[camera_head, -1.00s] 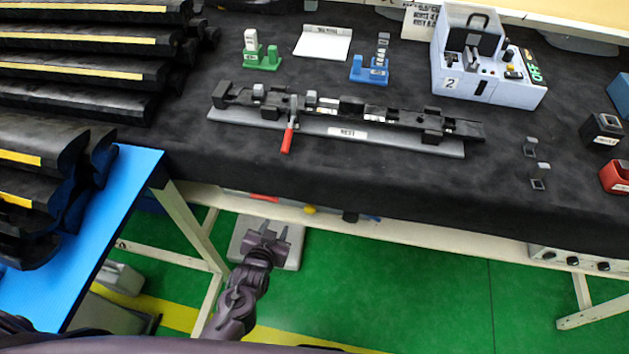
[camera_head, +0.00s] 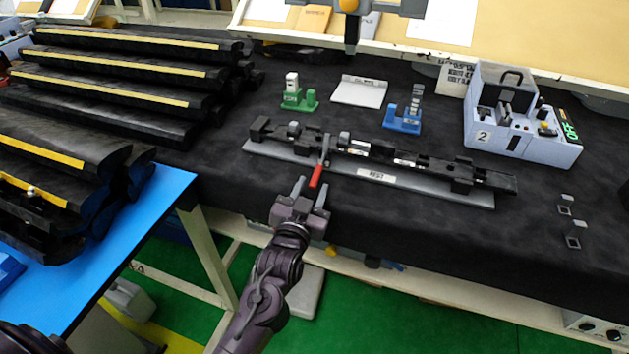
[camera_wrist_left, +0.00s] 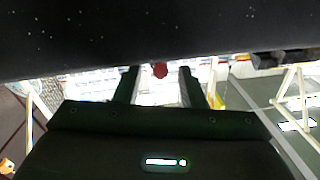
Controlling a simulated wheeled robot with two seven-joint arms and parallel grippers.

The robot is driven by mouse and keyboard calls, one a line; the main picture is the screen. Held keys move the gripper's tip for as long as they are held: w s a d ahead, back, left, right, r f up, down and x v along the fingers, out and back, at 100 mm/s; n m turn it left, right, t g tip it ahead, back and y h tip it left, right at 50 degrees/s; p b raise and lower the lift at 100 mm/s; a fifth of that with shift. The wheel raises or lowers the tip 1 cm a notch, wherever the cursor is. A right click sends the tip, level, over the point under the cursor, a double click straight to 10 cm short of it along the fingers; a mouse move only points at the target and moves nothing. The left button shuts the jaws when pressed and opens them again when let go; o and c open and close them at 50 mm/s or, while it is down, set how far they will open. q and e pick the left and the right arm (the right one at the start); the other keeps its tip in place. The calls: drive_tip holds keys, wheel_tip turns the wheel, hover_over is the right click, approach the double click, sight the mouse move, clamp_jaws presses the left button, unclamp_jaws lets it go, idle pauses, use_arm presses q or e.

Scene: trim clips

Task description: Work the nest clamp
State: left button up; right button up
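The nest (camera_head: 375,176) is a long grey base on the black table, with a dark trim part (camera_head: 415,162) lying along it. The clamp (camera_head: 325,150) is near its left end, and its red handle (camera_head: 316,177) points toward the table's front edge. My left gripper (camera_head: 310,187) is open, its two fingers at the front edge just short of the handle. In the left wrist view the red handle tip (camera_wrist_left: 160,70) shows between the two spread fingers (camera_wrist_left: 157,85), apart from them. My right gripper is not in view.
A green fixture (camera_head: 299,98), a blue fixture (camera_head: 404,119) and a white card (camera_head: 359,91) stand behind the nest. A grey control box (camera_head: 520,125) is at the right. Black trim parts (camera_head: 110,90) are stacked at the left, some by a blue surface (camera_head: 120,235).

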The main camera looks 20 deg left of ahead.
use_arm(q)
drive_tip(key=shift+w, duration=1.35)
clamp_jaws()
